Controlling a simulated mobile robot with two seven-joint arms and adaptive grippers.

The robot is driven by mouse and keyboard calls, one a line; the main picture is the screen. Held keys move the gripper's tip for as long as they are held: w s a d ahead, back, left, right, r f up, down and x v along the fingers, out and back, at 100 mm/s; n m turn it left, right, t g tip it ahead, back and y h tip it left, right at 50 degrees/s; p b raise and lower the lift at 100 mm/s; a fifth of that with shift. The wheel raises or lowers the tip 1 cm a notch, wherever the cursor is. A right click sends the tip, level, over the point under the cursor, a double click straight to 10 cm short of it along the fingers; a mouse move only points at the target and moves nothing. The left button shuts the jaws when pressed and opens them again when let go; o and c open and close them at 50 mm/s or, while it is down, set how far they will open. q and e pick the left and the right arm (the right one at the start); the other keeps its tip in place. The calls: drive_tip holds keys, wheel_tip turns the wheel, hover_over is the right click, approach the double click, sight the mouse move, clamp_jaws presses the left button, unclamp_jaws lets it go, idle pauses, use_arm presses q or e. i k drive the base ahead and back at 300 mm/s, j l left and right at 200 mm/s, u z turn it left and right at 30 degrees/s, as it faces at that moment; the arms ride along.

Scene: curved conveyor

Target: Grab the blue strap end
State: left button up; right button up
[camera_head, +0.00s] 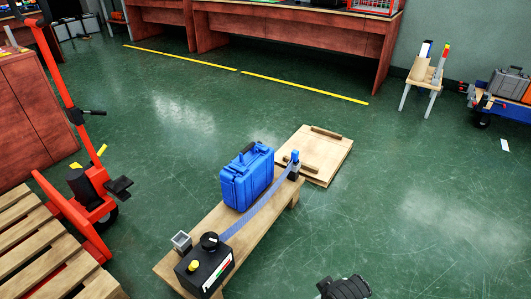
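The blue strap (258,210) runs along the right side of a low wooden bench (178,255). It goes from a black box with a black knob and a yellow button (205,268) at the near end to the far end. Its blue end (295,157) stands up at a small dark holder (294,171) there. A blue case (247,178) stands on the bench to the left of the strap. My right gripper (345,286) shows partly at the bottom edge, right of the bench and well apart from the strap. Its fingers are not clear. My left gripper is out of view.
A small grey open container (181,241) sits beside the black box. A wooden board (323,157) lies beyond the bench. A red pallet jack (90,185) and a wooden pallet (35,240) stand at left.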

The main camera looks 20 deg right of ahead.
sight(294, 153)
drive_tip(key=i+l+u, duration=0.15)
drive_tip(key=l, duration=0.2)
drive_tip(key=l+u, duration=0.2)
drive_tip(key=l, duration=0.15)
drive_tip(key=i+l+u, duration=0.15)
drive_tip(key=l, duration=0.25)
drive_tip(key=i+l+u, duration=0.15)
drive_tip(key=l, duration=1)
drive_tip(key=i+l+u, duration=0.15)
drive_tip(key=l, duration=1.05)
drive_tip(key=k+j, duration=0.05)
drive_tip(key=k, duration=0.05)
